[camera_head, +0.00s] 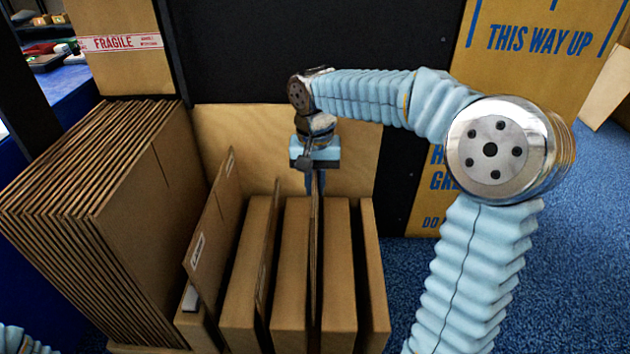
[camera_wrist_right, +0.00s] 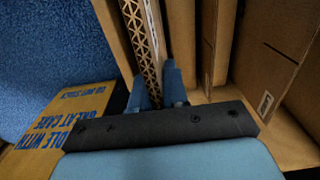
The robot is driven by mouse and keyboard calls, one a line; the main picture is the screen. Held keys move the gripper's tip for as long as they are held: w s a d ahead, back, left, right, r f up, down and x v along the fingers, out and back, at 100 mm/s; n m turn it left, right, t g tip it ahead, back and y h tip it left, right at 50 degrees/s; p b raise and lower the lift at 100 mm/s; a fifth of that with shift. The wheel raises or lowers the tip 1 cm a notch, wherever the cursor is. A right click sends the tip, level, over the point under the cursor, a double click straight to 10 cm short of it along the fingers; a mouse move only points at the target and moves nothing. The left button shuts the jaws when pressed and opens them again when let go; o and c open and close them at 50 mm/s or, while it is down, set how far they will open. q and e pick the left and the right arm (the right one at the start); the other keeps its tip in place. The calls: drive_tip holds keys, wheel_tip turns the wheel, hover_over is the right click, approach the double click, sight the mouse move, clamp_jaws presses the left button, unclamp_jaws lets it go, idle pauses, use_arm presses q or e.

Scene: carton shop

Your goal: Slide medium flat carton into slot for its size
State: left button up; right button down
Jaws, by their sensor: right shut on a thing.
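My right gripper (camera_head: 315,183) points down over the slotted rack (camera_head: 338,265) and is shut on a thin brown flat carton (camera_head: 316,245). The carton is upright and seen nearly edge-on, in line with the gap between two thick brown dividers. How deep it sits in that gap is hard to tell. In the right wrist view the gripper's blue fingers (camera_wrist_right: 160,88) pinch the carton, whose corrugated edge (camera_wrist_right: 146,40) shows. Two other flat cartons stand in slots to the left: a labelled tall one (camera_head: 215,230) and a narrower one (camera_head: 268,250). My left gripper is out of view.
A dense stack of upright brown cardboard sheets (camera_head: 110,200) stands left of the rack. A plywood board (camera_head: 235,130) and black panel (camera_head: 320,45) rise behind. Printed "THIS WAY UP" cardboard (camera_head: 525,70) stands at right. Blue carpet (camera_head: 570,270) is clear at right.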

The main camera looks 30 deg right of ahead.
wheel_tip(320, 180, down, 19)
drive_tip(key=b, duration=1.2)
drive_tip(key=shift+r+b, duration=0.15)
drive_tip(key=shift+b, duration=0.15)
drive_tip(key=c, duration=1.1)
unclamp_jaws()
drive_tip(key=shift+o, duration=0.2)
wheel_tip(320, 180, up, 14)
drive_tip(key=p, duration=0.4)
